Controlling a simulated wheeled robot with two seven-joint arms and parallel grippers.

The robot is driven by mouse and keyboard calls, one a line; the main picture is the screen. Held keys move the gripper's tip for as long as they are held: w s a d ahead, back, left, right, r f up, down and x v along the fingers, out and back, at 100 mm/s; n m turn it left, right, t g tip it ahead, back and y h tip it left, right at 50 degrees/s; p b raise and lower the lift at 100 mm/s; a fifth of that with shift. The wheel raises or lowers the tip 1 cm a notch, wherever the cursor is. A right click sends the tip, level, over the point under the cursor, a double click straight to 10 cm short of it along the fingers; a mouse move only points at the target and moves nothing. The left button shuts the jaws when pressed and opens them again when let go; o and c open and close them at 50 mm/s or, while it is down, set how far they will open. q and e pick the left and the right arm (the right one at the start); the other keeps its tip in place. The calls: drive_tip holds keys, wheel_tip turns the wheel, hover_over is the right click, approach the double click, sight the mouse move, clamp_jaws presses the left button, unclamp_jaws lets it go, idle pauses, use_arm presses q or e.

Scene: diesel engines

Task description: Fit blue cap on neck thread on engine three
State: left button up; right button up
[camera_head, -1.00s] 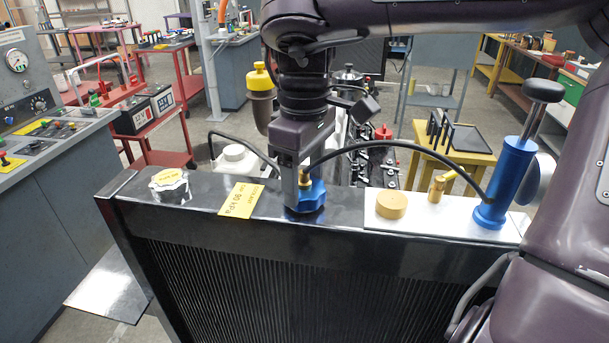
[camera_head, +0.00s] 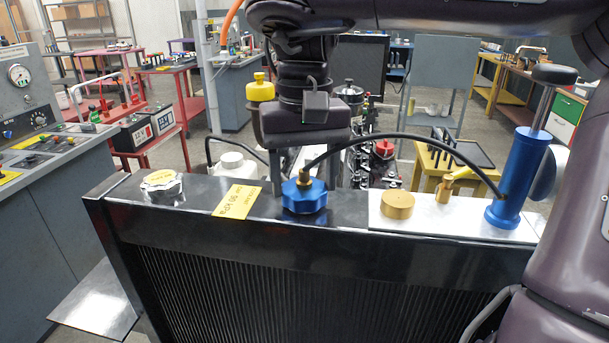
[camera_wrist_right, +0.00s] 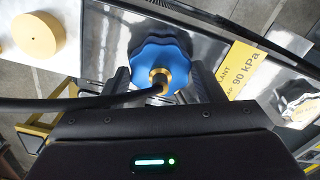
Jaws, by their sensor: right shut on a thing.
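The blue lobed cap (camera_head: 304,200) has a brass fitting on top and sits at the top face of the black radiator (camera_head: 340,240). It also shows in the right wrist view (camera_wrist_right: 148,58). My right gripper (camera_head: 305,186) points down from above, one finger on each side of the cap, and is shut on it. The cap looks upright. The neck thread is hidden under it. A black hose (camera_head: 400,137) runs from the fitting to a blue hand pump (camera_head: 516,180). My left gripper is not in view.
A silver cap with a yellow label (camera_head: 162,184) and a yellow 90 kPa tag (camera_head: 238,201) are left of the blue cap. A metal plate (camera_head: 440,214) at right carries a tan round cap (camera_head: 398,205) and the pump. Engine parts (camera_head: 372,165) stand behind.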

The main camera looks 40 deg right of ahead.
drive_tip(key=shift+f, duration=0.15)
drive_tip(key=o, duration=1.6)
drive_tip(key=shift+c, duration=0.4)
drive_tip(key=shift+r+n+p, duration=0.2)
drive_tip(key=shift+n+p, duration=0.3)
drive_tip(key=n+p, duration=0.2)
drive_tip(key=n, duration=0.2)
drive_tip(key=shift+r+p, duration=0.15)
drive_tip(key=shift+p, duration=0.15)
drive_tip(key=n+p, duration=0.1)
drive_tip(key=n, duration=0.2)
drive_tip(key=shift+f+n+p, duration=0.3)
drive_tip(key=shift+n+p, duration=0.1)
drive_tip(key=shift+n, duration=0.5)
